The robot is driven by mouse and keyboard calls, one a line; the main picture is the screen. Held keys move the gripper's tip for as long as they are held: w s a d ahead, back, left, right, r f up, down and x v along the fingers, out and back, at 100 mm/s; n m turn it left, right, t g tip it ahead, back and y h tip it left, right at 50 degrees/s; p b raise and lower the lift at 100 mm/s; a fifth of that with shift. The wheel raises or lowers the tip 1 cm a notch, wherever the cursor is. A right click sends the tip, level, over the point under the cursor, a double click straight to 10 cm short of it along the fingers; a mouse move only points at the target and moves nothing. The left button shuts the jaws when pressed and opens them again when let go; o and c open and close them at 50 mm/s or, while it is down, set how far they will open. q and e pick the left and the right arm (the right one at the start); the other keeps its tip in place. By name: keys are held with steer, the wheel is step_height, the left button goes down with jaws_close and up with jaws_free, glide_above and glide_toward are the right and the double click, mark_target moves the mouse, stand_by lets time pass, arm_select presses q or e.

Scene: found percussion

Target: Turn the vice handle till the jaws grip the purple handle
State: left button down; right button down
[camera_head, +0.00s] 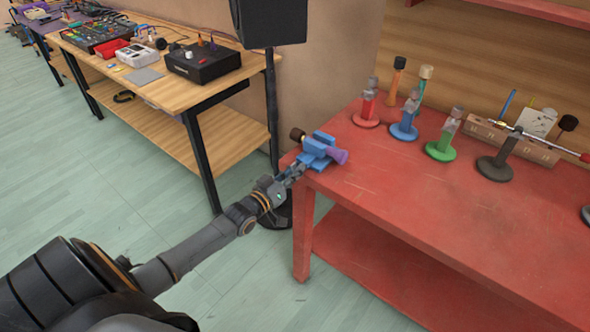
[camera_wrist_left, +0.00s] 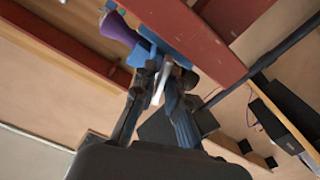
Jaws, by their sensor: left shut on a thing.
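The blue vice (camera_head: 319,148) is fixed at the near left corner of the red table; part of it shows in the wrist view (camera_wrist_left: 140,52). The purple handle (camera_head: 337,155) sticks out on the right of the vice, and it also shows at the upper left of the wrist view (camera_wrist_left: 118,28). A dark brown end (camera_head: 297,135) sticks out on the vice's other side. My left gripper (camera_head: 295,172) is at the vice's front, shut on the pale vice handle (camera_wrist_left: 161,84), which shows between the fingers. Whether the jaws touch the purple handle I cannot tell. My right gripper is out of view.
A black speaker (camera_head: 270,22) on a pole stands close left. A wooden bench (camera_head: 150,88) with electronics is further left.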

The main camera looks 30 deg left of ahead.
arm_select(q)
steer(key=c, duration=1.4)
jaws_free()
steer(key=s, duration=0.8)
steer(key=s+a, duration=0.1)
steer(key=s, duration=0.3)
